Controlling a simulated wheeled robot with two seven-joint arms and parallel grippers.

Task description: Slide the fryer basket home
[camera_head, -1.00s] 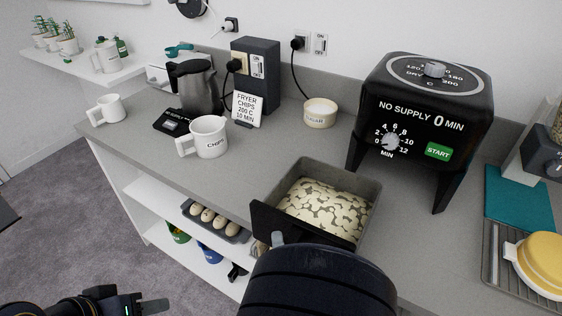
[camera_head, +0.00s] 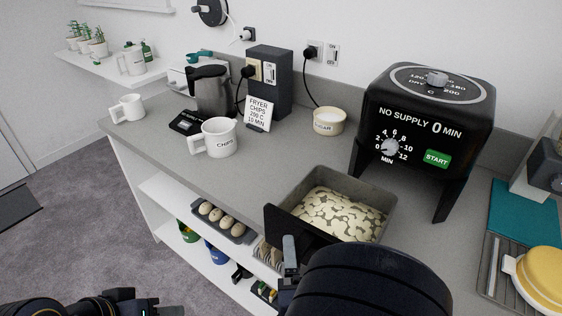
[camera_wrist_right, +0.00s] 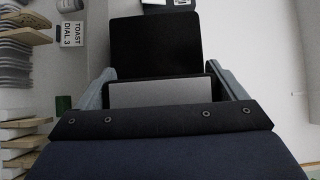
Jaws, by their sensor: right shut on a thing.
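The fryer basket is a grey open box (camera_head: 387,212) with a black front panel (camera_head: 300,232), full of pale chips (camera_head: 335,212). It is over the counter's front edge, left of and nearer than the black fryer (camera_head: 425,120); whether it touches the counter is unclear. My right gripper (camera_head: 290,262) is shut on the basket's handle, mostly hidden by my arm in the head view. In the right wrist view its fingers (camera_wrist_right: 165,90) flank the handle, below the black panel (camera_wrist_right: 155,45). My left gripper (camera_head: 168,310) is low at the left, partly cut off, away from the basket.
The fryer stands on legs and reads "NO SUPPLY 0 MIN". A wire rack with a yellow dish (camera_head: 542,270) is at right. Shelves with eggs (camera_head: 222,219) lie below.

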